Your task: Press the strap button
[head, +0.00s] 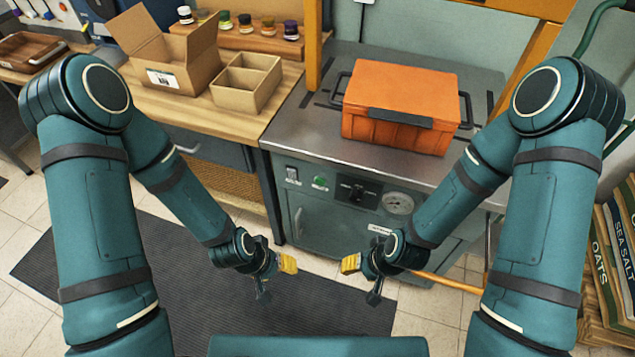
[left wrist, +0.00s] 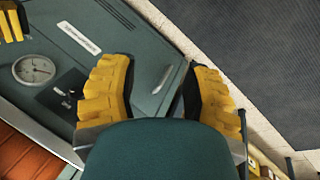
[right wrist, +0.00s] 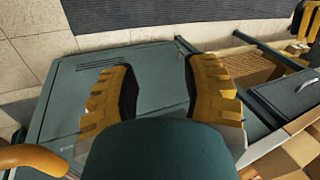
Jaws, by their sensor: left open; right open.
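The grey-green strapping machine (head: 340,230) stands ahead, with a control panel on its front. A round green button (head: 320,183) sits on the panel, right of a small white-labelled switch (head: 292,174); its label is too small to read. A black dial plate (head: 357,191) and a round gauge (head: 398,203) are further right. My left gripper (head: 275,277) is open and empty, in front of and below the panel. My right gripper (head: 362,280) is open and empty, to its right. Neither touches the machine. The green button is not visible in the wrist views.
An orange lidded crate (head: 400,105) with a dark strap piece on its front rests on the machine top. A wooden bench (head: 225,118) at left holds an open carton (head: 170,60), a divided box (head: 246,82) and several jars. A dark mat (head: 190,285) covers the floor.

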